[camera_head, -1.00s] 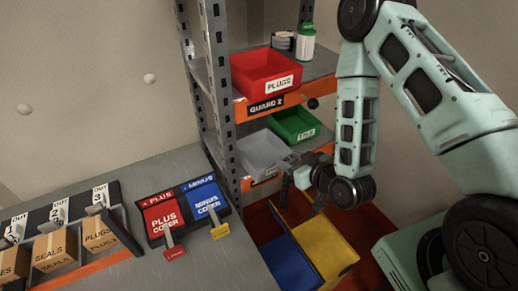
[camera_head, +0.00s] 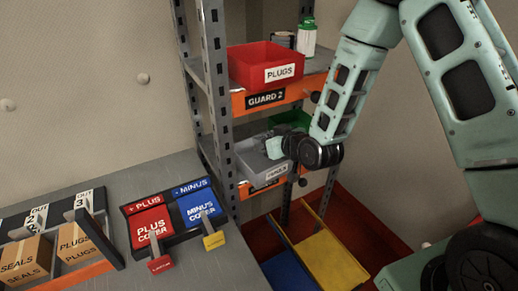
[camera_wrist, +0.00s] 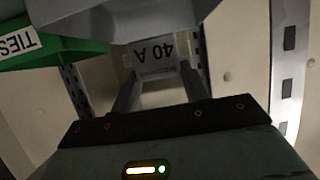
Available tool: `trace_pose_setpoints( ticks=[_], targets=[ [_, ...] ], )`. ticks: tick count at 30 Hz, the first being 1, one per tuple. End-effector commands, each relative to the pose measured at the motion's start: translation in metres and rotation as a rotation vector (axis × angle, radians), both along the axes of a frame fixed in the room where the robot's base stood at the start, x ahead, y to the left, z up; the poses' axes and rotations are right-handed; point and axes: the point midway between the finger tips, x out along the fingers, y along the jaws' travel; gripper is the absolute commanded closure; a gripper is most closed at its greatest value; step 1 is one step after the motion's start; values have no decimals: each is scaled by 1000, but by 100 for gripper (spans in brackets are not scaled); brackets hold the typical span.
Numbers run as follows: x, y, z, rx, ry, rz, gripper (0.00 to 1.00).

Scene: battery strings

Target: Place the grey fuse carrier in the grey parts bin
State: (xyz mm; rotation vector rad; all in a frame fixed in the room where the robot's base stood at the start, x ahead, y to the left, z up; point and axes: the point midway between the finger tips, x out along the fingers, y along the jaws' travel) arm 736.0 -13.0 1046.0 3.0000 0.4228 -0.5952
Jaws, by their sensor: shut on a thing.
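The grey fuse carrier (camera_wrist: 156,62), marked "40 A", sits between the two fingers of my gripper (camera_wrist: 161,82) in the wrist view. My gripper is shut on it. The grey parts bin (camera_head: 250,160) stands on the lower shelf in the head view, its front label too small to read surely. My gripper (camera_head: 276,146) is at this bin, over its right part. In the wrist view the grey bin (camera_wrist: 120,14) fills the top, close beyond the carrier.
A green bin (camera_wrist: 70,50) labelled "TIES" is right beside the grey bin. The upper shelf (camera_head: 290,92) with the red "PLUGS" bin (camera_head: 255,70) is close above. A rack post (camera_head: 217,100) stands left. Blue and yellow bins (camera_head: 330,255) lie below.

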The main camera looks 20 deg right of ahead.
Motion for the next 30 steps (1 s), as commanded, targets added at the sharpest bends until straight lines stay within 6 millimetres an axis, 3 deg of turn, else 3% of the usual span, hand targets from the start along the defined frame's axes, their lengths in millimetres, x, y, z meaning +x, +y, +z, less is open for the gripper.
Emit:
trace_pose_setpoints(
  ticks=[6, 12, 30],
  targets=[
    [46, 14, 4, 0, -1, 0, 80],
    [44, 13, -25, 0, 3, 1, 80],
    [45, 13, -70, 0, -1, 1, 80]
  ],
)
